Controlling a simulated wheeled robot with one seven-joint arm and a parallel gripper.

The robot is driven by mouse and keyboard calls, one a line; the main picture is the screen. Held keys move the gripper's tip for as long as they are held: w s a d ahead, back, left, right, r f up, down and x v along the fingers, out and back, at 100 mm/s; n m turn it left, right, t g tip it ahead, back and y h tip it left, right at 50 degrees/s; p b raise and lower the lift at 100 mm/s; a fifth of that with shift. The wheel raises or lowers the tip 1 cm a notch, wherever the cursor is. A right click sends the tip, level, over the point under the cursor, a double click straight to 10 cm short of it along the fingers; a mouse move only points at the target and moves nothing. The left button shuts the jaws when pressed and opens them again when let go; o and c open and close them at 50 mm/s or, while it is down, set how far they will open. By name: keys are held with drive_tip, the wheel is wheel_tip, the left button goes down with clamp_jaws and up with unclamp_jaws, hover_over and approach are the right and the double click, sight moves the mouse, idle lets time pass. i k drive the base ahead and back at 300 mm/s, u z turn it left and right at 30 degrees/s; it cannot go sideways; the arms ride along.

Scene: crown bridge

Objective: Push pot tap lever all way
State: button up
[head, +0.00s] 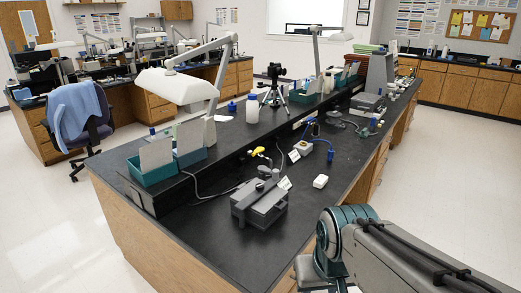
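A small fitting with a yellow lever-like top (258,151) stands on the black bench, behind a grey box-shaped device (260,203). I cannot tell for sure whether it is the pot tap. The grey device has a dark bar along its top and a small white label card (284,184) at its back right. A dark rounded part sits on or just behind it. No lever on the device can be made out clearly. My arm comes in at the bottom right, apart from these things. My gripper is not visible.
The long black bench (235,253) has free room in front of the grey device. A small white block (320,181) and a blue-capped item (330,155) lie to its right. Teal bins (152,172), a white lamp (182,86) and a bottle (252,108) stand on the raised shelf.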

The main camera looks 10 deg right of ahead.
sight(257, 153)
drive_tip(key=z, duration=1.55)
drive_tip(key=i, duration=2.7)
drive_tip(key=u, duration=3.2)
drive_tip(key=i, duration=0.5)
drive_tip(key=z, duration=0.05)
